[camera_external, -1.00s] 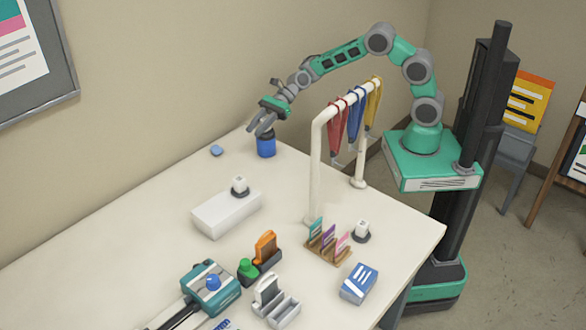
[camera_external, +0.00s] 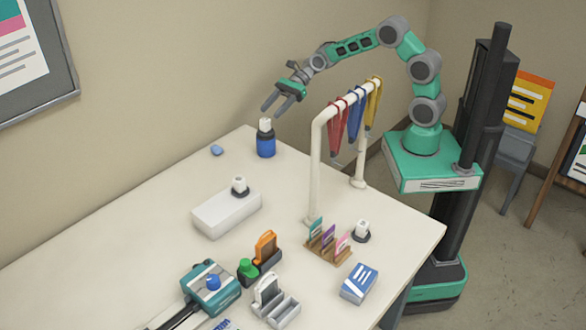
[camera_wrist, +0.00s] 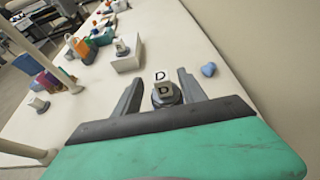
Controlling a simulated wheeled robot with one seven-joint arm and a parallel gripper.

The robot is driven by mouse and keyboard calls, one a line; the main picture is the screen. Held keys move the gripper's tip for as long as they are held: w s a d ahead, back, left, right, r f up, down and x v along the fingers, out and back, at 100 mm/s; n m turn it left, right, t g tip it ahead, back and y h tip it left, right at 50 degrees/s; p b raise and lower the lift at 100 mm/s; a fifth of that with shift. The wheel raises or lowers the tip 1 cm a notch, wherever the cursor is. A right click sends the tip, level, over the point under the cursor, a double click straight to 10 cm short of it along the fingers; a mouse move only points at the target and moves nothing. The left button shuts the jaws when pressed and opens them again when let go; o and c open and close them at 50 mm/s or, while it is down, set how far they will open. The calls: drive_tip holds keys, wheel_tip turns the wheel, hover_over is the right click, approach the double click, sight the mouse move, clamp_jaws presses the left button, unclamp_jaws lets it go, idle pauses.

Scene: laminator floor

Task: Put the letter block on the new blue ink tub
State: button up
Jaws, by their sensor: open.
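The blue ink tub (camera_external: 266,146) stands upright near the table's far corner. The white letter block (camera_external: 265,125) sits on top of it, on a dark part at the tub's top. In the wrist view the letter block (camera_wrist: 162,82) shows the letter D on two faces, with a dark round base (camera_wrist: 167,97) below it. My gripper (camera_external: 272,106) is open and empty, above and beside the block, apart from it. In the wrist view the open fingers lie to either side of the block. The tub's blue body is mostly hidden in that view.
A small blue lump (camera_external: 217,150) lies left of the tub. A white rack (camera_external: 315,170) with red, blue and yellow hanging lanyards stands to the right. A white box (camera_external: 220,216) with another block on top, a card holder (camera_external: 328,245) and a laminator-like device (camera_external: 210,288) occupy the front.

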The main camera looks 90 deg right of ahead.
drive_tip(key=s+a+f+n+g+h, duration=0.1)
drive_tip(key=s+a+n+g+h, duration=0.5)
drive_tip(key=s+n, duration=0.6)
drive_tip(key=s+f+n+h, duration=0.2)
drive_tip(key=s+n+h, duration=0.1)
drive_tip(key=s+n, duration=1.1)
drive_tip(key=shift+s+d+f+n+h, duration=0.2)
drive_tip(key=shift+s+f+n+h, duration=0.1)
drive_tip(key=shift+n, duration=0.3)
